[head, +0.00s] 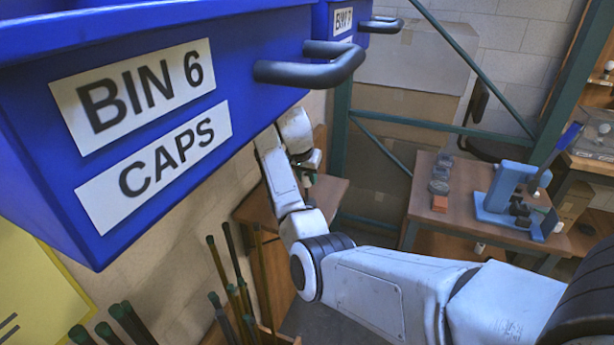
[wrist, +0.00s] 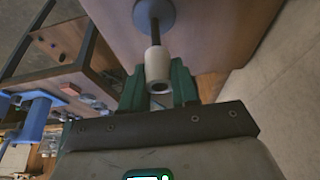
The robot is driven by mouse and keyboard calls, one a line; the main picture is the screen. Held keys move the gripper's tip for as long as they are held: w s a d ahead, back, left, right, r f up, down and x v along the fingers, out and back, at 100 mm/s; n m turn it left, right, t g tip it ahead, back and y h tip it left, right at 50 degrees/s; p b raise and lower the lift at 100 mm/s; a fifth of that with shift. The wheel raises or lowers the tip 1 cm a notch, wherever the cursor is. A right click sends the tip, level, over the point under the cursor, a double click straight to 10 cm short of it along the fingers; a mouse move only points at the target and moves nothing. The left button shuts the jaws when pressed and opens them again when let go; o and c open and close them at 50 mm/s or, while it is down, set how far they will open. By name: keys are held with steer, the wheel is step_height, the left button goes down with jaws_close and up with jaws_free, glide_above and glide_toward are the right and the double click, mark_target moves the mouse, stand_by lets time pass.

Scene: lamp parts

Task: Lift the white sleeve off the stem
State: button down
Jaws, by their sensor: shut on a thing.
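In the wrist view the white sleeve (wrist: 156,63) sits between the green fingers of my gripper (wrist: 158,76), which is shut on it. The sleeve's near end shows a dark round hole. The dark stem (wrist: 155,33) runs from the round grey base (wrist: 146,14) up to the sleeve's far end and lines up with it. I cannot tell how far the stem reaches inside. The base rests on a brown wooden surface (wrist: 216,32).
A large blue bin (head: 240,45) labelled BIN 6 CAPS hangs close at upper left and hides much of the view. A second table (head: 455,215) at right holds a blue press (head: 507,190) and an orange block (head: 440,204). Dark rods (head: 232,265) stand below the bin.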

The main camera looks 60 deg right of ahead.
steer(key=shift+r+p, duration=0.8)
steer(key=shift+r, duration=0.7)
steer(key=shift+r, duration=0.75)
